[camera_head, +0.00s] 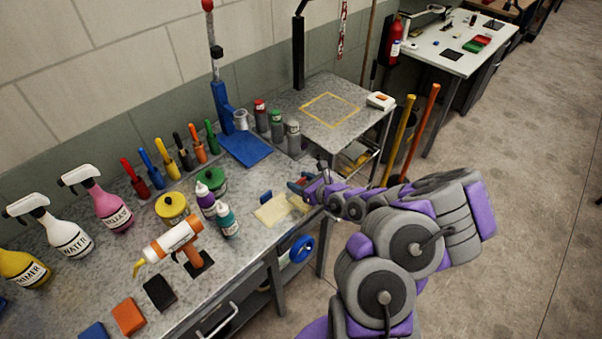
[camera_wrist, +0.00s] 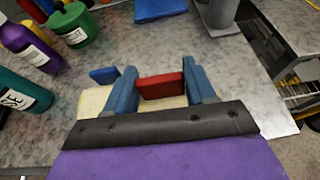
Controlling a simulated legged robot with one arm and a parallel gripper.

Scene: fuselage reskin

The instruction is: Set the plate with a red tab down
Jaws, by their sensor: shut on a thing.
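My gripper (camera_wrist: 160,80) has its two blue fingers shut on a red tab (camera_wrist: 162,87), one finger on each side. A strip of the cream plate with the red tab (camera_wrist: 165,102) shows below the tab; my gripper's body hides most of it. In the head view my gripper (camera_head: 299,186) is at the bench's right front part, over or close to the cream plates. Beside it lies a cream plate (camera_head: 271,212) with a blue tab (camera_head: 266,196); that blue tab also shows in the wrist view (camera_wrist: 103,76). I cannot tell whether the held plate touches the bench.
A blue-based stand (camera_head: 243,148) and grey canisters (camera_head: 293,137) are behind. A side table (camera_head: 329,108) with a yellow outlined square, largely bare, stands beyond the bench.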

